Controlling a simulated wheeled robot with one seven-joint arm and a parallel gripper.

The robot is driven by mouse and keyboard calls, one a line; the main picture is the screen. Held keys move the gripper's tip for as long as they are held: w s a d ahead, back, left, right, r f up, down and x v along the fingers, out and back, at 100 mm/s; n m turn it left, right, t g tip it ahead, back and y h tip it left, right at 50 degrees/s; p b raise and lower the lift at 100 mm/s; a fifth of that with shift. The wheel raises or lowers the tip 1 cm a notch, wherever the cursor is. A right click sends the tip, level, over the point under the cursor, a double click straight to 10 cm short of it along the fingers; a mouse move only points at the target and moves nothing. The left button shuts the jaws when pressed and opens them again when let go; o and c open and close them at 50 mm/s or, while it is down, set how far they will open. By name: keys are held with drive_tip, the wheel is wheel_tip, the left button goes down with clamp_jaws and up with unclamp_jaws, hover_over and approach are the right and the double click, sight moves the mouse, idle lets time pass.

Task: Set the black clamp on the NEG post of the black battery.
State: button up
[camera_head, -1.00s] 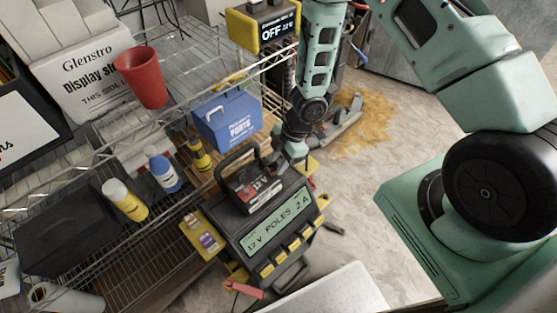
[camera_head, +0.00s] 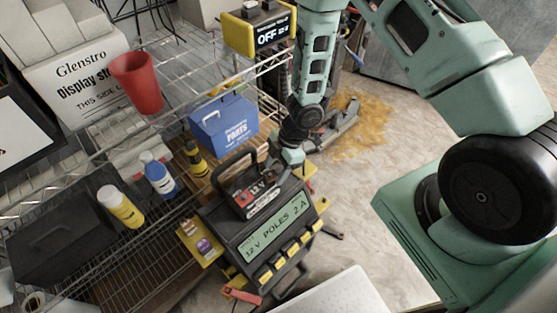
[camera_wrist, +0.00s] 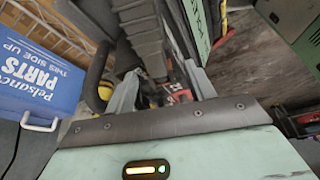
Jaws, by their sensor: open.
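The black battery (camera_head: 262,197), with a carry handle and a red and white 12 V label, sits on top of a dark unit behind its display. My gripper (camera_head: 284,164) is at the battery's far right side, pointing down, and partly hides that end. In the wrist view my gripper (camera_wrist: 163,80) has its two fingers apart, with a small red and dark item beyond them. A red clamp (camera_head: 241,294) hangs at the unit's lower left front. I cannot make out the black clamp or the NEG post clearly; no held clamp shows.
The unit's display (camera_head: 277,229) reads "12 V POLES 2 A". A blue parts box (camera_head: 224,123), a red cup (camera_head: 136,83) and several bottles stand on the wire shelving to the left. A yellow box (camera_head: 258,29) reads OFF.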

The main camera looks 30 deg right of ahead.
drive_tip(key=p+v, duration=0.5)
drive_tip(key=v, duration=1.2)
drive_tip(key=shift+r, duration=0.2)
drive_tip(key=w+a+r+m+t+h, duration=0.1)
drive_tip(key=a+r+m+t+h, duration=0.2)
drive_tip(key=r, duration=0.4)
drive_tip(key=w+a+r+m+t, duration=0.1)
drive_tip(key=a+r+m, duration=0.25)
drive_tip(key=r, duration=0.35)
drive_tip(key=s+a+r+m+g, duration=0.2)
drive_tip(key=s+a+r, duration=0.1)
drive_tip(key=s, duration=0.8)
drive_tip(key=s+a+r+m+g+h, duration=0.1)
drive_tip(key=s+r, duration=0.4)
drive_tip(key=s, duration=0.6)
drive_tip(key=a+m, duration=0.1)
drive_tip(key=a, duration=0.1)
drive_tip(key=shift+a+g, duration=0.35)
drive_tip(key=shift+g, duration=0.05)
